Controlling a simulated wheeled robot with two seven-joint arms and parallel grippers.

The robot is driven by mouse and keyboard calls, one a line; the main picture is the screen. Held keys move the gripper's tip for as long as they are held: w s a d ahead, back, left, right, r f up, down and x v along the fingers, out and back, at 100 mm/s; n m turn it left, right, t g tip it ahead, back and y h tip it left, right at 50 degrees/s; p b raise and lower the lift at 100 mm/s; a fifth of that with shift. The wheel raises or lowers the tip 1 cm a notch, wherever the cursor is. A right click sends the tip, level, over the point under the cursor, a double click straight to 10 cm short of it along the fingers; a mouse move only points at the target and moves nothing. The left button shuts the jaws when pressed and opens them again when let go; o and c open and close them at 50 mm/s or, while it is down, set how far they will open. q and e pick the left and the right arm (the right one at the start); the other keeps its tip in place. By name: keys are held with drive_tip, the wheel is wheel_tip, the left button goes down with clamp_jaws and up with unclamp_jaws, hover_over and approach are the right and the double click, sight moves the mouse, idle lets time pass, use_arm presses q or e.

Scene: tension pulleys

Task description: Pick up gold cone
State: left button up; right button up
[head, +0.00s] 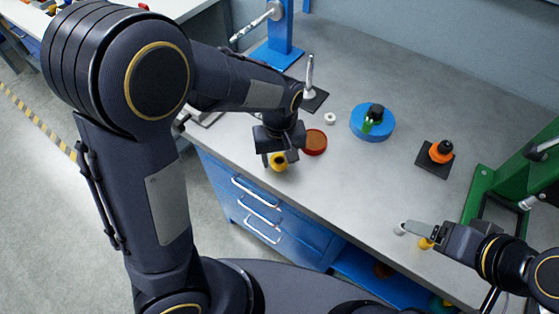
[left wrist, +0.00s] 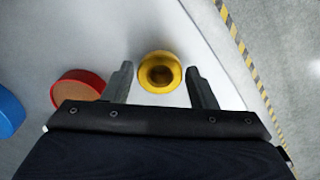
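The gold cone (head: 278,163) is near the front left edge of the grey table, directly below my left gripper (head: 277,158). In the left wrist view the gold cone (left wrist: 159,72) is a round golden piece with a dark hole in its middle. The left gripper (left wrist: 161,86) is open, with one finger on each side of the cone and a visible gap to both. I cannot tell how far the fingertips are above the table. My right gripper (head: 418,232) is at the lower right by the table's front edge; whether its fingers are apart is unclear.
A red-brown disc (head: 314,142) lies close right of the cone, also seen in the left wrist view (left wrist: 80,88). A blue disc (head: 372,123) holds green and black pieces. A small yellow piece (head: 426,243) and a white piece (head: 400,229) are by my right gripper.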

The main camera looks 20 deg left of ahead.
use_arm(q)
drive_tip(key=c, duration=0.7)
